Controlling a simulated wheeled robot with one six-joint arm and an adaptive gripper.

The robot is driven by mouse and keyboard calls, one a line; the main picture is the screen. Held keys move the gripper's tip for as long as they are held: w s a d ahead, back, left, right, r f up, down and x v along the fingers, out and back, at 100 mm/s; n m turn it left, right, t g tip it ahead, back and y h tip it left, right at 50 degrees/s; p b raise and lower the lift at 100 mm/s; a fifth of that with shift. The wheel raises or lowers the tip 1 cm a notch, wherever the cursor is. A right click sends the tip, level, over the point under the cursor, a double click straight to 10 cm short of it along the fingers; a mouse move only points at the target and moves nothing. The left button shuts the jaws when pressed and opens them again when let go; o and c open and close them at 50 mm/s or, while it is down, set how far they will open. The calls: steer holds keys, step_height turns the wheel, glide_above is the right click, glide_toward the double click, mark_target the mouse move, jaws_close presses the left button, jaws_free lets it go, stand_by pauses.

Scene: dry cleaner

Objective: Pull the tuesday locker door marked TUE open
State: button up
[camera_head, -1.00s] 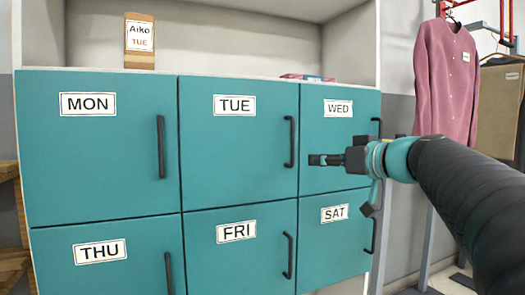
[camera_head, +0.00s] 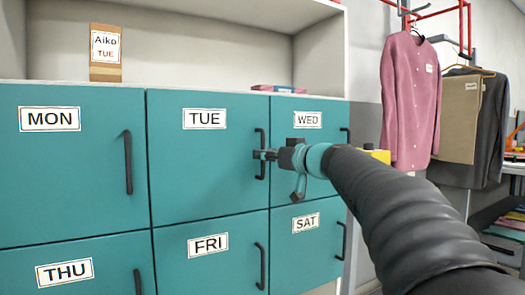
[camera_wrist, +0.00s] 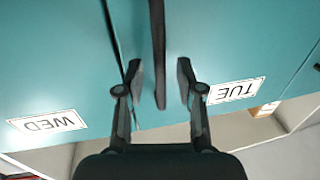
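The teal TUE door (camera_head: 200,165) is flush with its neighbours in the locker's upper row, marked by a white TUE label (camera_head: 204,118). Its black vertical handle (camera_head: 262,137) is near the door's right edge. My gripper (camera_head: 263,154) is at this handle, covering its middle. In the wrist view, which is upside down, the dark handle bar (camera_wrist: 158,50) runs between the two fingers of my gripper (camera_wrist: 160,82). The fingers are apart, with gaps on both sides of the bar. The TUE label (camera_wrist: 236,91) also shows there.
The MON (camera_head: 65,170), WED (camera_head: 310,160), THU (camera_head: 90,270), FRI (camera_head: 205,265) and SAT (camera_head: 300,250) doors surround it, all shut. A tagged brown package (camera_head: 106,72) stands on the shelf above. A pink shirt (camera_head: 410,105) hangs at right.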

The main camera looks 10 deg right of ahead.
steer(key=shift+x, duration=0.85)
jaws_close()
